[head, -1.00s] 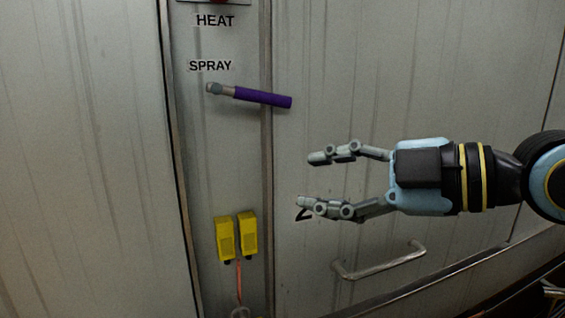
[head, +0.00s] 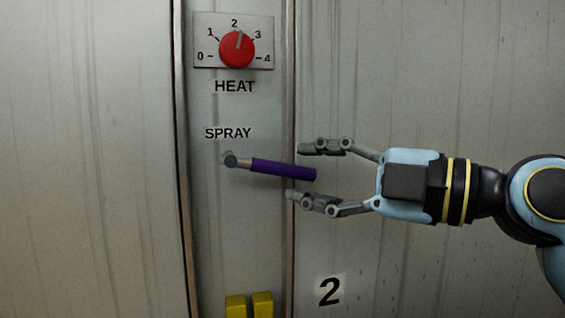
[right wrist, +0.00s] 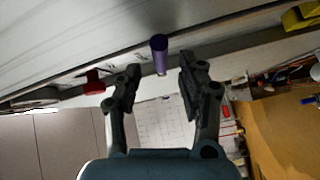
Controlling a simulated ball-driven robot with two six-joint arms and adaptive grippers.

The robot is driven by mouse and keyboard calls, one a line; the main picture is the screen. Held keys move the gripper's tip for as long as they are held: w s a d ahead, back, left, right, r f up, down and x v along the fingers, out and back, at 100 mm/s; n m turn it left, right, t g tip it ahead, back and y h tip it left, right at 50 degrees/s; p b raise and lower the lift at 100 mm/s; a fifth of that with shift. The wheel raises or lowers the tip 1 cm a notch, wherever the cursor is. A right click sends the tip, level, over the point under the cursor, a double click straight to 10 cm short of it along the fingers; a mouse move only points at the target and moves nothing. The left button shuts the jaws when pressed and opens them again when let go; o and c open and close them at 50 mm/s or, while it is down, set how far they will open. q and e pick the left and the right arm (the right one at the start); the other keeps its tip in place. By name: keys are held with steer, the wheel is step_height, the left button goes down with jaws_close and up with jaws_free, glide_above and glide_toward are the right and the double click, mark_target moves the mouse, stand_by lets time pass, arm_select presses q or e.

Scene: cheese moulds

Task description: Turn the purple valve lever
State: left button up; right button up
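The purple valve lever (head: 283,169) sticks out to the right from a grey pivot under the word SPRAY, its free end tilted slightly down. My right gripper (head: 298,171) is open, coming in from the right, with one finger above and one below the lever's free end in the head view. In the right wrist view the purple lever (right wrist: 159,48) shows beyond and between the two open fingertips (right wrist: 157,80). I cannot see it touching either finger. My left gripper is not in view.
A red heat knob (head: 237,49) on a plate sits above the lever, its pointer near 2. A vertical metal edge (head: 290,80) runs behind the lever. The wall panel at left is bare.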

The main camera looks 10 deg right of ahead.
mark_target(291, 169)
steer(key=p+x, duration=0.1)
steer(key=x, duration=0.2)
steer(key=shift+w+a+r, duration=0.1)
steer(key=shift+w+a, duration=0.05)
steer(key=shift+w, duration=0.05)
steer(key=shift+w+a, duration=0.45)
steer(key=shift+a, duration=0.05)
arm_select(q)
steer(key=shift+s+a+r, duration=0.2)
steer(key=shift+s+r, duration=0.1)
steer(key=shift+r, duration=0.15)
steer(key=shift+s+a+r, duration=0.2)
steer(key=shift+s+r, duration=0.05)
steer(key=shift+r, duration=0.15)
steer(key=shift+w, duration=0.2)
arm_select(e)
jaws_close()
